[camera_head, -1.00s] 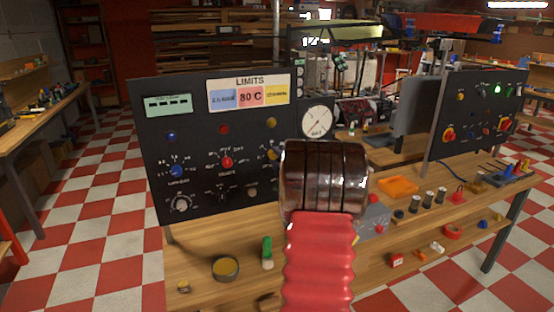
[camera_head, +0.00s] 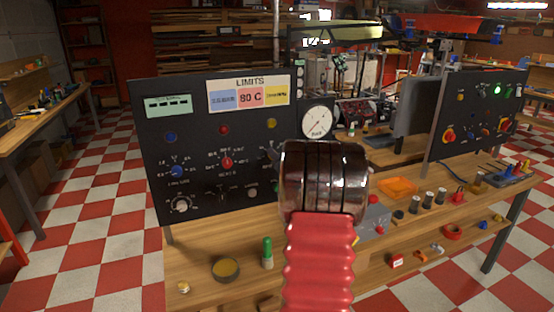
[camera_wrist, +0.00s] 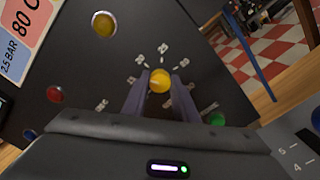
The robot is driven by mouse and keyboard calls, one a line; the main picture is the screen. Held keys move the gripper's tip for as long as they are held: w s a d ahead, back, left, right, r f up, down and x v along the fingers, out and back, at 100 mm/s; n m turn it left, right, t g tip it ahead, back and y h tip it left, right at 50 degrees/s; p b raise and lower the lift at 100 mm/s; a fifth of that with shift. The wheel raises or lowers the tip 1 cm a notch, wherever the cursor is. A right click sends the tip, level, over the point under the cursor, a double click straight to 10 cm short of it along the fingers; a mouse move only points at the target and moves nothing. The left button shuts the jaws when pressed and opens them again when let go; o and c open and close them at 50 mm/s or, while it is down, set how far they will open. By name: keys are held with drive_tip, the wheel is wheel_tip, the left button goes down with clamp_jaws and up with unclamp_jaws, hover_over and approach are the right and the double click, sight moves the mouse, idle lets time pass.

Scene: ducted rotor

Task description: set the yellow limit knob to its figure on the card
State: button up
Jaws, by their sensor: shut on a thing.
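My gripper (camera_wrist: 160,90) is shut on the knob, one finger on each side, in the wrist view. The LIMITS card (camera_head: 249,94) is at the top of the panel with a blue, a pink and a yellow field. The pink field reads 80 C; the yellow field's figure is too small to read.
A blue knob (camera_head: 177,172) and a red knob (camera_head: 227,162) are left on the same panel. A yellow lamp (camera_wrist: 104,24) is near the held knob, and a green button (camera_wrist: 216,118) is close to the right finger. A dial gauge (camera_head: 317,122) stands at the panel's right edge.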

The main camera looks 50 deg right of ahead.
drive_tip(key=shift+f+n, duration=0.2)
drive_tip(key=shift+n, duration=0.95)
drive_tip(key=shift+f+n, duration=0.2)
drive_tip(key=shift+n, duration=0.95)
drive_tip(key=o, duration=0.7)
drive_tip(key=shift+c, duration=0.2)
drive_tip(key=o, duration=0.4)
drive_tip(key=shift+r, duration=0.25)
drive_tip(key=v, duration=1.4)
drive_tip(key=shift+f, duration=0.1)
